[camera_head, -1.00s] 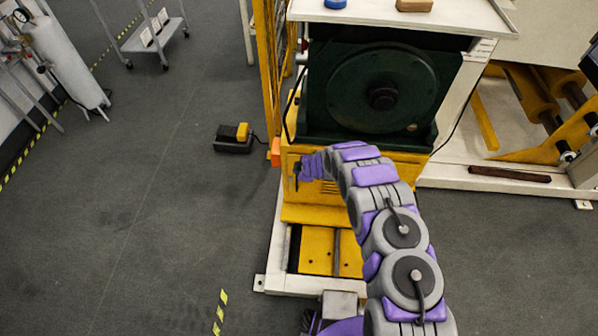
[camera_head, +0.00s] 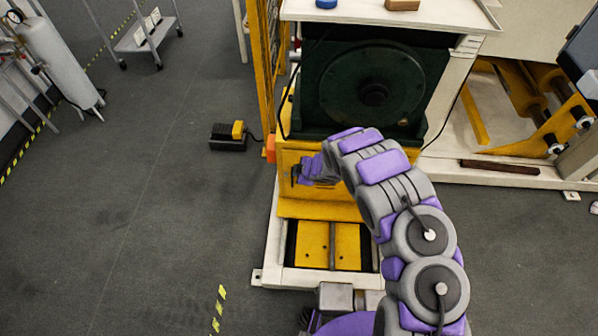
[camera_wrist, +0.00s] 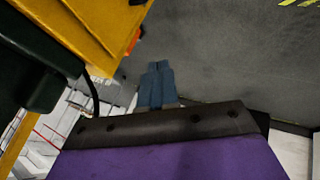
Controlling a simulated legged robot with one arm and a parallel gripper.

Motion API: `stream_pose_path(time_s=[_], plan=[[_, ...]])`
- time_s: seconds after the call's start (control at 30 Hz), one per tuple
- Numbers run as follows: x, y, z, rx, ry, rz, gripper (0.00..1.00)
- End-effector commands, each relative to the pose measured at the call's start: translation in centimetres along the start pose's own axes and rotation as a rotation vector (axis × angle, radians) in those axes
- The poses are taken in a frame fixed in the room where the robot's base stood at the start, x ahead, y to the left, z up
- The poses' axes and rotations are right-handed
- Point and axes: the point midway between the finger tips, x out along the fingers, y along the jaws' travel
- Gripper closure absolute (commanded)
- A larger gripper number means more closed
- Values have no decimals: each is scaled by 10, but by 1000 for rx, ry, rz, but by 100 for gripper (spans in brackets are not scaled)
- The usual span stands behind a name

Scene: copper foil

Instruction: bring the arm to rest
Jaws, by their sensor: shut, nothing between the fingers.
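My arm, grey with purple pads, rises from the lower right of the head view and bends left in front of the machine. My gripper (camera_head: 297,174) is at its far end, small and dark in that view, in front of the machine's yellow panel (camera_head: 345,205). In the wrist view my gripper (camera_wrist: 158,68) shows as two blue-grey fingers pressed together, with nothing between them. The yellow machine part (camera_wrist: 80,25) lies up and left of the fingers there, apart from them in the picture. The exact gap to the panel cannot be told.
The machine has a dark green housing (camera_head: 372,85) and a white top (camera_head: 440,12). A pedal (camera_head: 228,136) with a yellow top lies on the floor left of it. A gas cylinder (camera_head: 60,65) and a trolley (camera_head: 145,38) stand far left. The grey floor between is open.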

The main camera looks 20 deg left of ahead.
Motion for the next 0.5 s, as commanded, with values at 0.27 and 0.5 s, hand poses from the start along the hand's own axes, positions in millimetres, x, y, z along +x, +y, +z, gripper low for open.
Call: stream_pose_path(time_s=[0.27, 0.5], plan=[[-15, 1, -1, -1, -4, 2, 100], [-15, 1, -2, -1, -7, 3, 100]])
